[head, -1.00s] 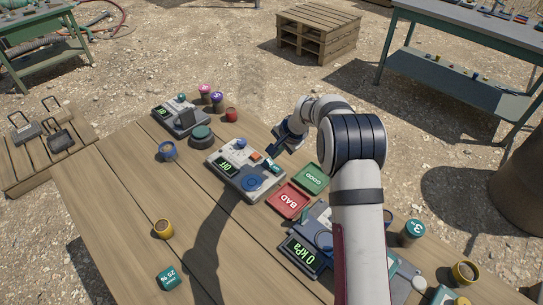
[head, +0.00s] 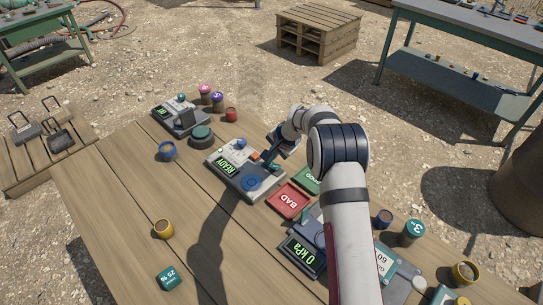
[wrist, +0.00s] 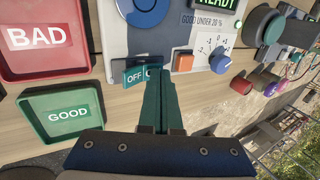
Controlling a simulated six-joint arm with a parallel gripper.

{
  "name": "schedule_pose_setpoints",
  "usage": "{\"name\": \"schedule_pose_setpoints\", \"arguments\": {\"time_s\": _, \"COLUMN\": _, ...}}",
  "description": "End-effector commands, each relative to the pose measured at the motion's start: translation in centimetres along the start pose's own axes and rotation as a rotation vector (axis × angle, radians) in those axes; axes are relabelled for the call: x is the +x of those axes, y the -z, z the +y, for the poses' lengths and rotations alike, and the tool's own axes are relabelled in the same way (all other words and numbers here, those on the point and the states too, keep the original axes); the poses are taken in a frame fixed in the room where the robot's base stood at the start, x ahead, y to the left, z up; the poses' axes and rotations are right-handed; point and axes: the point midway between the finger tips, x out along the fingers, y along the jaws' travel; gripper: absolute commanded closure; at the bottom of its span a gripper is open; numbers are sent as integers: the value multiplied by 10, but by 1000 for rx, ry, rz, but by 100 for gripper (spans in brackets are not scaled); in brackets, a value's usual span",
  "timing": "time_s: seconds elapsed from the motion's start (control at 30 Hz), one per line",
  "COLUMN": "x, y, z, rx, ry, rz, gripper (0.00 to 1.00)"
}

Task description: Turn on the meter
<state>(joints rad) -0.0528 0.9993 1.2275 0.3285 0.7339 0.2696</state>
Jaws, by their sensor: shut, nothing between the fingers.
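The meter (head: 238,181) is a grey box on the wooden table, with a green-lit display (head: 227,168) reading READY. In the wrist view the display (wrist: 220,4) is cut by the top edge. Its teal switch (wrist: 134,75) shows OFF on the left half; the other half is mostly hidden by my fingers. My gripper (wrist: 158,82) is shut and empty, its fingertips at the switch's right half, seemingly touching it. In the head view my gripper (head: 271,163) is at the meter's right edge.
A red BAD tray (head: 288,201) and a green GOOD tray (head: 307,180) lie right of the meter. An orange button (wrist: 183,62) and a blue knob (wrist: 220,60) are close to my fingers. The table's left part is largely clear.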

Motion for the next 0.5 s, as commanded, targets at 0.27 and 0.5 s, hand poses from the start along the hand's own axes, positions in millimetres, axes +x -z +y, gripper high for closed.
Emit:
{"name": "schedule_pose_setpoints", "arguments": {"time_s": 0.27, "x": -2, "y": 0, "z": 3, "rx": 1, "ry": 0, "rz": 0, "gripper": 100}}
{"name": "schedule_pose_setpoints", "arguments": {"time_s": 0.5, "x": -8, "y": 0, "z": 13, "rx": 2, "ry": 0, "rz": 0, "gripper": 100}}
